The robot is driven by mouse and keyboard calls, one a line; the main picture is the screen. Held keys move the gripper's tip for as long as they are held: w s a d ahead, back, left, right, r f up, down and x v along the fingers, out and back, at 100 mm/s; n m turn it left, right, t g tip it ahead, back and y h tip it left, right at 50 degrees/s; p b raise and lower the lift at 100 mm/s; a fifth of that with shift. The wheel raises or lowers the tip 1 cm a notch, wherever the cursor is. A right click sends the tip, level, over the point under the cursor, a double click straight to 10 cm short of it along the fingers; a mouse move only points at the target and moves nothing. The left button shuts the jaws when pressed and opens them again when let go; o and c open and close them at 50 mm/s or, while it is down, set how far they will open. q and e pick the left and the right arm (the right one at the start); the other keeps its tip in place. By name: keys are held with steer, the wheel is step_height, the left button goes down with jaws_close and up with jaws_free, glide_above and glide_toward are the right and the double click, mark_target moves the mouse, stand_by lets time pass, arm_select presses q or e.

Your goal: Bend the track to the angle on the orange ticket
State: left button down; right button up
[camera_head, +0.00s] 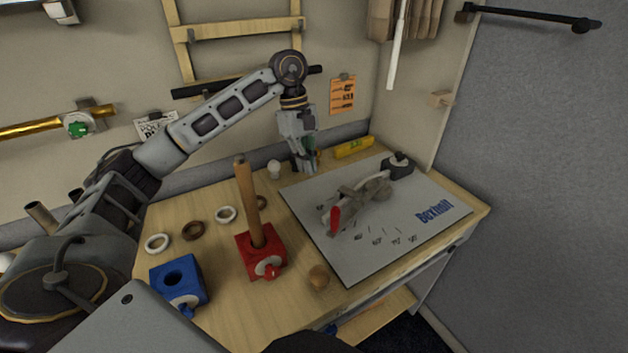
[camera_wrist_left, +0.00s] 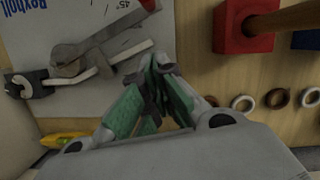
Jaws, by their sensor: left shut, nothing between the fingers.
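The orange ticket (camera_head: 343,95) is on the back wall; its small print is too blurred to read surely. A grey bending tool (camera_head: 366,192) with a red-tipped lever (camera_head: 335,219) and a black block (camera_head: 398,165) lies on the white Bexholt sheet (camera_head: 420,240). In the left wrist view the tool (camera_wrist_left: 70,58) has a pale strip along it, perhaps the track (camera_wrist_left: 120,54); its bend is unclear. My left gripper (camera_head: 309,170) is shut and empty above the sheet's far left corner, apart from the tool. Its green-padded fingers (camera_wrist_left: 155,85) meet in the left wrist view. My right gripper is out of view.
A white knob (camera_head: 274,169) and yellow level (camera_head: 353,147) are near the gripper.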

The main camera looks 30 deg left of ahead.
arm_select(q)
steer(key=x, duration=0.3)
steer(key=d+x, duration=0.1)
steer(key=x, duration=0.2)
steer(key=d+x, duration=0.1)
steer(key=x, duration=0.3)
steer(key=shift+s+d+r+p, duration=0.1)
steer(key=shift+s+r+p, duration=0.15)
steer(key=shift+s+p, duration=0.1)
steer(key=shift+s+d, duration=0.25)
steer(key=shift+d, duration=0.55)
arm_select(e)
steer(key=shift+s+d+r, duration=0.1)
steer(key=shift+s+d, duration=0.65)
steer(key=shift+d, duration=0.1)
